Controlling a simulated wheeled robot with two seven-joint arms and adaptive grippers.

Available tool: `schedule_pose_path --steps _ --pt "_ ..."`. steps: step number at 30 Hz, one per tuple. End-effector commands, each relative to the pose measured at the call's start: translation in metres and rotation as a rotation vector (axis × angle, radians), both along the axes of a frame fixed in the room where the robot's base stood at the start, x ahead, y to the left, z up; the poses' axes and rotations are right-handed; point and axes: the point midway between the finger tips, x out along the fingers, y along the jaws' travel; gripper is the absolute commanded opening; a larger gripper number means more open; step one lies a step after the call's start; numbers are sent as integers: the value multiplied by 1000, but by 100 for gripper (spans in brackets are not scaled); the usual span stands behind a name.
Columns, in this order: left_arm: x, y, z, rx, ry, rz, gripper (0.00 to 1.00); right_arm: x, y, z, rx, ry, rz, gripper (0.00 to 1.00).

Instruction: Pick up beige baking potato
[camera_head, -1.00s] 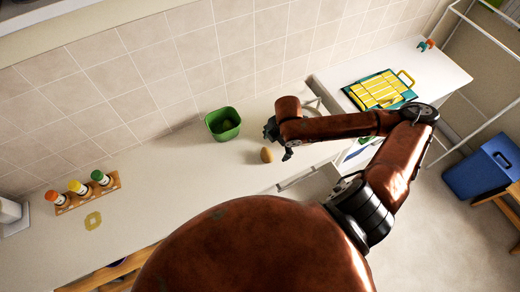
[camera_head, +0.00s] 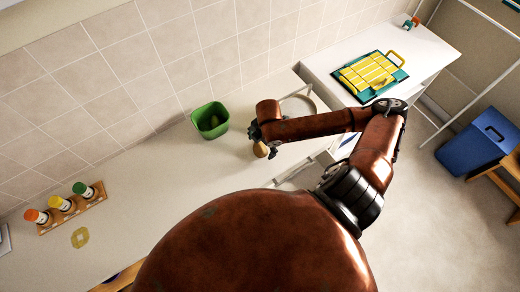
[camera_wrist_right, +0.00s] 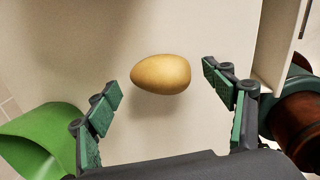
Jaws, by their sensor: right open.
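The beige baking potato (camera_head: 261,150) lies on the white counter, close to its front edge. In the right wrist view the potato (camera_wrist_right: 161,74) sits whole between and just ahead of two green-padded fingers. My right gripper (camera_head: 258,141) is open at the potato, with a finger on each side; in the wrist view the gripper (camera_wrist_right: 164,82) shows gaps to the potato on both sides. In the head view the fingers are small and partly cover the potato. My left gripper is not in view.
A spice rack (camera_head: 72,207) is far left. The counter between is clear.

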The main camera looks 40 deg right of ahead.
Motion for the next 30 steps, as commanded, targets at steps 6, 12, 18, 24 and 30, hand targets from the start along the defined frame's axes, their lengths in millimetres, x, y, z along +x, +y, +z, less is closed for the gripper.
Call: schedule_pose_path --steps 6,12,18,24,30 --pt "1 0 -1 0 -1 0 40 2 0 -19 0 -1 1 75" --pt "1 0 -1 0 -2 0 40 3 0 -19 -1 -2 1 75" --pt "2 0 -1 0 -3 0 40 3 0 -19 -1 -1 1 62" --pt "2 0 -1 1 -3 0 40 2 0 -19 -1 -1 1 48" --pt "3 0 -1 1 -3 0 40 2 0 -19 -1 -1 1 35"
